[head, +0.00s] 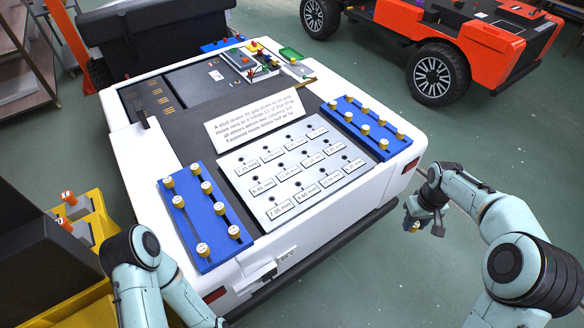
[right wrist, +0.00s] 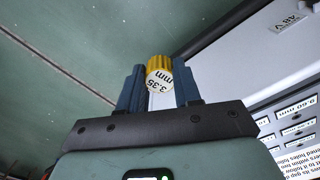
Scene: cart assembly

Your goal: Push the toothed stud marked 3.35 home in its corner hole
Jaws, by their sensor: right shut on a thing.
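The stud marked 3.35 mm has a yellow ribbed cap (right wrist: 158,80) with a white labelled face. My right gripper (right wrist: 158,92) is shut on it, with one blue-grey finger on each side. In the head view my right gripper (head: 424,220) is off the cart's right side, above the floor, apart from the hole plate. The stud's toothed shank is hidden. The pale hole plate (head: 262,208) lies on the cart top with rows of dark holes and mm labels. I cannot read which corner hole is labelled 3.35.
Blue racks with yellow-capped studs flank the plate, one at left (head: 216,255) and one at right (head: 358,106). A printed sign (head: 255,119) stands behind the plate. A small electronics board (head: 245,62) is at the back.

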